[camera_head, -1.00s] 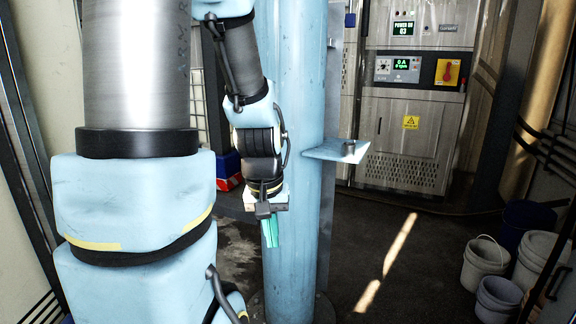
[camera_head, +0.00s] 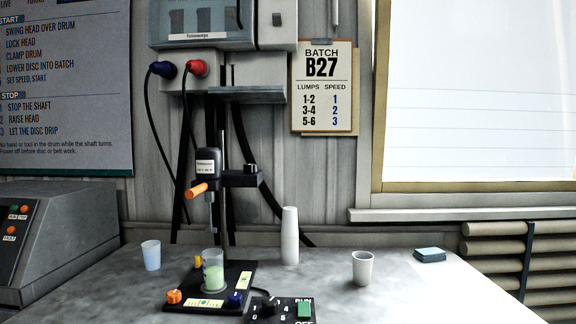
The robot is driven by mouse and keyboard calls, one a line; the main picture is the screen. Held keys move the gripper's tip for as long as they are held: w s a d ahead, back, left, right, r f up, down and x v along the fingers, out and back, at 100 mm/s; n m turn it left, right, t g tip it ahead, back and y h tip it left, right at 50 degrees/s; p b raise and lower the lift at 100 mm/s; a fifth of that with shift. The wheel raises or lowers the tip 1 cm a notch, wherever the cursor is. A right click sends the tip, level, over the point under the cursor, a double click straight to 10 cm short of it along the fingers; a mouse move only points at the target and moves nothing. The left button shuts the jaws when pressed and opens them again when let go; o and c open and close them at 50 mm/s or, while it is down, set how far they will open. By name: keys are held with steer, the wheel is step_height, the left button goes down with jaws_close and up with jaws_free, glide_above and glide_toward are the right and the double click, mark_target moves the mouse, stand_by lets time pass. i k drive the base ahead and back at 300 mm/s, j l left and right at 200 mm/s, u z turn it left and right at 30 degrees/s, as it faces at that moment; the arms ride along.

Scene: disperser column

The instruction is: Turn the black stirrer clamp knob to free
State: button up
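A small bench stirrer (camera_head: 208,162) with a grey motor head stands on the bench, on a thin upright rod. A black clamp arm joins the head to the rod, and a black knob (camera_head: 250,169) sits on the clamp's right end. Which way the knob is set is too small to tell. An orange handle (camera_head: 197,190) sticks out to the left below the head. Under the head, a clear cup (camera_head: 213,271) with pale green contents stands on the black base (camera_head: 238,273). My gripper is not in view.
An orange knob (camera_head: 174,296) and a blue knob (camera_head: 235,299) sit on the base's front. A control box (camera_head: 283,309) with a dial and green switch lies in front. Loose cups (camera_head: 151,255) (camera_head: 362,268) and a cup stack (camera_head: 290,236) stand around. The bench's right is mostly clear.

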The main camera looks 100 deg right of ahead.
mark_target(250, 168)
steer(key=l+z, duration=0.1)
steer(key=z, duration=0.35)
steer(key=l+z, duration=0.1)
steer(key=z, duration=0.4)
steer(key=i+z, duration=0.1)
steer(key=z, duration=0.35)
steer(key=l+z, duration=0.1)
steer(key=z, duration=0.4)
